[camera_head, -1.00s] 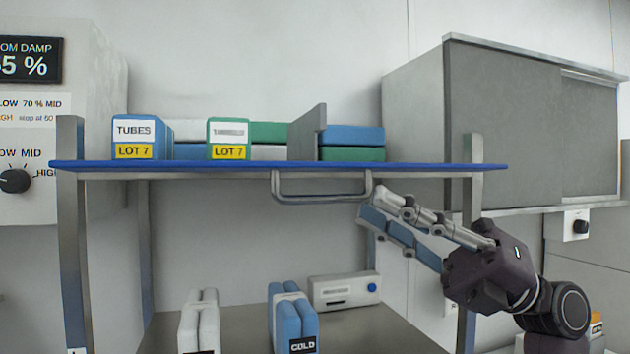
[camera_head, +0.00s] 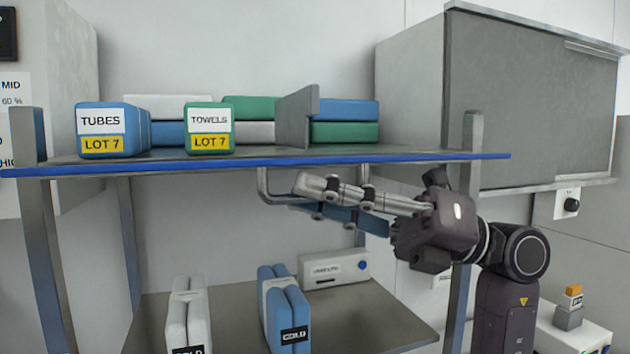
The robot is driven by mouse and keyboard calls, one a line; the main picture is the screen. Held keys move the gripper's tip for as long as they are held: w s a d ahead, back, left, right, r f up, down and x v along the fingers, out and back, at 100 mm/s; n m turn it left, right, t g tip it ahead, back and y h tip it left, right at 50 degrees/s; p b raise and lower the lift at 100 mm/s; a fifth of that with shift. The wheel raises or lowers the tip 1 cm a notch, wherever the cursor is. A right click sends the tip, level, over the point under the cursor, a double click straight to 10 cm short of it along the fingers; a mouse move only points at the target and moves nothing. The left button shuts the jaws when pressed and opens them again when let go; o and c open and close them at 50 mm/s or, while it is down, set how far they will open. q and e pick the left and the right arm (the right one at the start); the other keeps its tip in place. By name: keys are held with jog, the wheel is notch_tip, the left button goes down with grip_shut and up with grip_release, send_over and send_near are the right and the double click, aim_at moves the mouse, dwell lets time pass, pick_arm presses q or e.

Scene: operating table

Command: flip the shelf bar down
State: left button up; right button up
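The shelf bar (camera_head: 263,184) is a grey U-shaped metal bar hanging under the front of the upper shelf (camera_head: 400,158). Its left leg and part of its lower run show; my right gripper's fingers hide much of the rest. My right gripper (camera_head: 296,196) comes in from the right under the shelf edge, with its fingers pointing left across the bar. The two fingers lie close together in this view, one pale and one bluish. I cannot tell whether they touch the bar or close on it. My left gripper is not in view.
The upper shelf holds a TUBES box (camera_head: 112,130), a TOWELS box (camera_head: 208,130), green, blue and white packs, and a grey divider (camera_head: 296,117). On the lower surface are a white pack (camera_head: 186,315), blue COLD packs (camera_head: 283,308) and a white device (camera_head: 335,270). Posts flank the shelf.

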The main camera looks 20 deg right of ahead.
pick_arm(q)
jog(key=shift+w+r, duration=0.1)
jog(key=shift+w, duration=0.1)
pick_arm(e)
jog(key=shift+c, duration=0.7)
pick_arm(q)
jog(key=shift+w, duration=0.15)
pick_arm(e)
grip_shut()
jog(key=shift+w+f+n+b, duration=0.1)
jog(key=shift+f+n+b, duration=0.25)
jog(key=shift+b, duration=0.35)
pick_arm(q)
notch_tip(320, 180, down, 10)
jog(key=b, duration=0.8)
pick_arm(e)
jog(key=shift+w+a+f+n+g+y, duration=0.25)
jog(key=shift+w+n+g, duration=0.95)
jog(key=shift+n, duration=1.85)
jog(key=shift+w+d+f+n+g, duration=0.15)
jog(key=shift+w+f+n+g, duration=0.35)
jog(key=shift+n+g, duration=2)
jog(key=shift+w+a+f+n+g+y, duration=0.25)
jog(key=shift+w+n+g, duration=0.7)
jog(key=shift+n, duration=2.65)
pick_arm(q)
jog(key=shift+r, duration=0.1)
pick_arm(e)
jog(key=shift+d, duration=0.2)
